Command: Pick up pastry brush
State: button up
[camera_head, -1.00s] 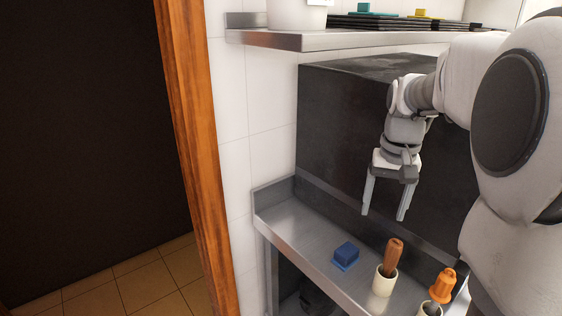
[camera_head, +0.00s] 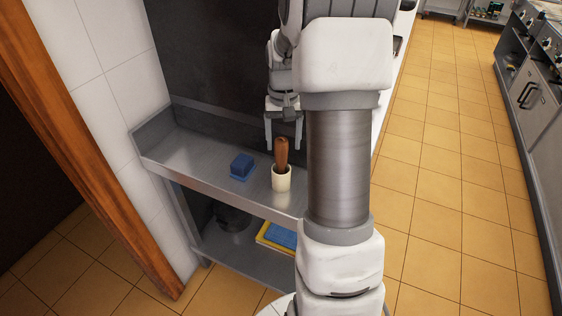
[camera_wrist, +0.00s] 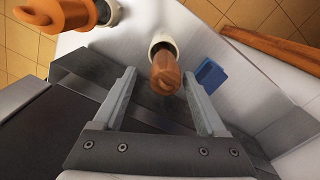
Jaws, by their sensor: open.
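A tool with a brown wooden handle (camera_head: 281,152) stands upright in a cream cup (camera_head: 281,180) on the steel shelf; it appears to be the pastry brush, but its head is hidden in the cup. In the wrist view the brown handle (camera_wrist: 165,75) points toward the camera, between the fingertips, with the cup (camera_wrist: 162,41) behind it. My gripper (camera_head: 283,146) is open and empty, fingers pointing down at the handle's upper part. In the wrist view my gripper (camera_wrist: 159,75) has one finger on each side of the handle, with visible gaps.
A blue block (camera_head: 241,166) sits on the steel shelf (camera_head: 187,153) left of the cup. An orange-handled tool (camera_wrist: 62,14) stands in another cup at the wrist view's upper left. A dark panel (camera_head: 205,60) rises behind the shelf. Yellow and blue items (camera_head: 277,237) lie below.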

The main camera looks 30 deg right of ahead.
aim_at(281, 157)
jog(key=shift+a+f, duration=0.2)
jog(key=shift+f, duration=1.25)
jog(key=shift+a+f, duration=0.15)
jog(key=shift+f, duration=1.3)
grip_shut()
